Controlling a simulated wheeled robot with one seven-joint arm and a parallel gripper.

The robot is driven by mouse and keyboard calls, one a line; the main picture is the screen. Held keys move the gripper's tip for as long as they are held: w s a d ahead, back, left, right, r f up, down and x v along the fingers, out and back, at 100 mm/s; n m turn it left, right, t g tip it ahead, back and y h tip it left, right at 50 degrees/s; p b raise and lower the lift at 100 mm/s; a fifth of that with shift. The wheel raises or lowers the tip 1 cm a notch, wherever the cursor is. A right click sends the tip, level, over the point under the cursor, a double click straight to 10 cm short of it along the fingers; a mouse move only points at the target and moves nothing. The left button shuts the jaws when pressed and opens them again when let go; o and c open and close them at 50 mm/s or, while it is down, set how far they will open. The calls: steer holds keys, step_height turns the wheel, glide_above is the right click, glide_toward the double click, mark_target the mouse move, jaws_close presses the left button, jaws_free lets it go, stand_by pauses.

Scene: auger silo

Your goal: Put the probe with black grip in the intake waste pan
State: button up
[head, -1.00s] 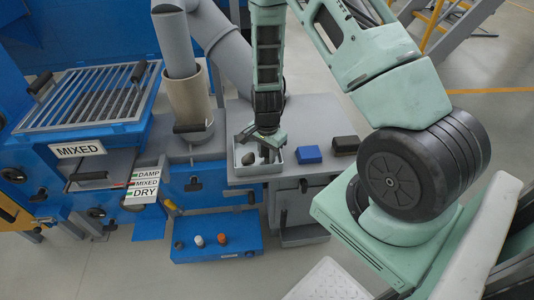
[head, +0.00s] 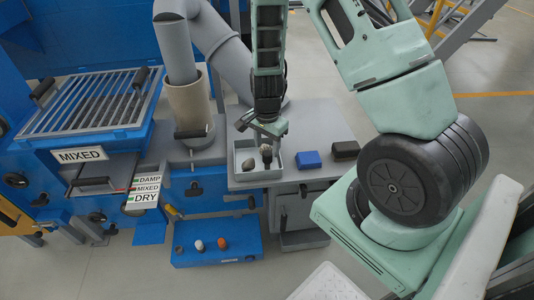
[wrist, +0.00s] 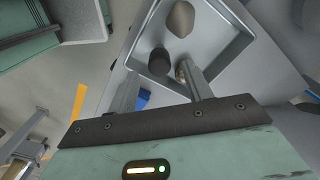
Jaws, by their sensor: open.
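The probe with black grip (head: 267,154) is in the right part of a grey square pan (head: 234,172), its dark end up; whether it stands or leans is unclear. The pan carries no readable label but fits the intake waste pan. In the wrist view the round black grip (wrist: 159,62) shows inside the pan's wall (wrist: 238,52). My gripper (head: 262,129) is just above the pan, apart from the probe in the head view. Its fingers (wrist: 159,75) are spread and empty, with the grip seen between their tips.
A brownish-grey stone (head: 248,165) lies in the pan beside the probe. A blue box (head: 308,160) and a black box (head: 346,150) stand right of it. A wide grey pipe (head: 222,50) rises behind. A blue floor rack (head: 218,255) holds white and orange pieces.

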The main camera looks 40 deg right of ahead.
mark_target(267, 153)
step_height(267, 153, up, 5)
steer(key=shift+r+p, duration=0.1)
steer(key=shift+p, duration=0.3)
steer(key=s+a+r+n+y, duration=0.1)
steer(key=s+a+r+n, duration=0.1)
steer(key=a+r+n, duration=0.3)
steer(key=s+a+r+n, duration=0.2)
steer(key=a+r+n, duration=0.1)
steer(key=a, duration=0.5)
steer(key=s+a+r+n+y, duration=0.1)
steer(key=s+a+r+n, duration=0.25)
steer(key=a, duration=0.25)
steer(key=s+a+r+n, duration=0.3)
steer(key=s+n, duration=0.3)
steer(key=s+a+r+n+h, duration=0.1)
steer(key=s+a+r+n, duration=0.2)
steer(key=s+n, duration=0.3)
steer(key=shift+s+r, duration=0.25)
steer(key=shift+s, duration=0.1)
steer(key=shift+a, duration=0.1)
step_height(267, 153, up, 9)
steer(key=p, duration=0.9)
steer(key=shift+r, duration=0.2)
